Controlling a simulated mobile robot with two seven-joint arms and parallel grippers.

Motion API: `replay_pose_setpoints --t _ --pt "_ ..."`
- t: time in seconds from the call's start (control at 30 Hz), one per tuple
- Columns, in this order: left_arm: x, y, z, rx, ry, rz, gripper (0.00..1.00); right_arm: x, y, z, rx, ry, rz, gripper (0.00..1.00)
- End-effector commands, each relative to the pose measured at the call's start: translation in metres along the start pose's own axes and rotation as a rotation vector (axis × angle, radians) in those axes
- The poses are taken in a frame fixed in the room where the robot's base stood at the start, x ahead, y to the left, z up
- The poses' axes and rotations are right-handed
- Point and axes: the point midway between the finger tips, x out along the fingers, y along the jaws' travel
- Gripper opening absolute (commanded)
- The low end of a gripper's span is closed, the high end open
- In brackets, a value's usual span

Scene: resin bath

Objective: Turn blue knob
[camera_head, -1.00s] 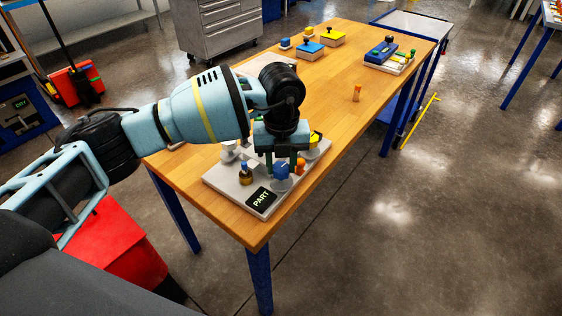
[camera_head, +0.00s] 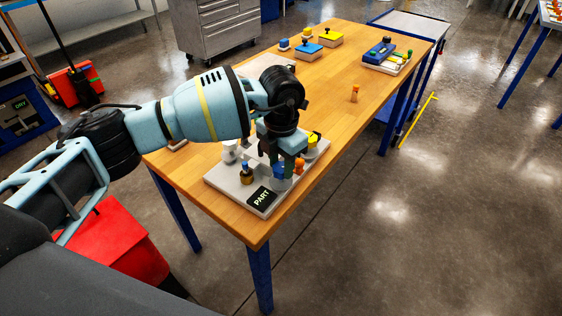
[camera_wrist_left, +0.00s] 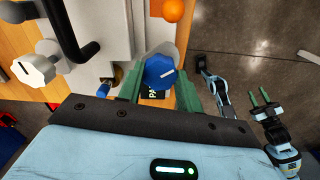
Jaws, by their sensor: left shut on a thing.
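The blue knob (camera_head: 279,170) sits on a round grey base at the front of the grey fixture plate (camera_head: 222,181), and my gripper partly hides it in the head view. In the left wrist view the blue knob (camera_wrist_left: 160,71) shows from above with a white pointer line slanting up to the right. My left gripper (camera_head: 284,172) reaches down over it. Its green fingers (camera_wrist_left: 160,88) are shut on the knob, one on each side. My right gripper (camera_wrist_left: 259,97) shows small at the right of the left wrist view, its fingers apart and empty.
The plate also carries a blue-topped brass part (camera_head: 246,175), an orange knob (camera_head: 299,166), a yellow part (camera_head: 313,139) and a black PART label (camera_head: 262,198). A small orange peg (camera_head: 354,94) stands farther back on the wooden table (camera_head: 330,115). The table's middle is mostly clear.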

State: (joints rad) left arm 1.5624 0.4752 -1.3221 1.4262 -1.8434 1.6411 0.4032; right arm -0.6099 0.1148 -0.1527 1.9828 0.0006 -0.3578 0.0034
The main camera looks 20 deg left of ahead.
Motion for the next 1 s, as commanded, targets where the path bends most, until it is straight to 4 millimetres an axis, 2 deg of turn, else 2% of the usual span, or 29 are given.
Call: replay_pose_setpoints --t 0.7,1.0 --pt "0.002 0.000 -0.001 0.679 0.003 -0.002 0.12 0.003 -0.001 0.013 0.003 -0.023 -0.003 0.34" --pt "0.003 0.000 -0.001 0.917 0.004 -0.003 0.12 0.004 -0.002 0.019 0.006 -0.032 -0.004 0.34"
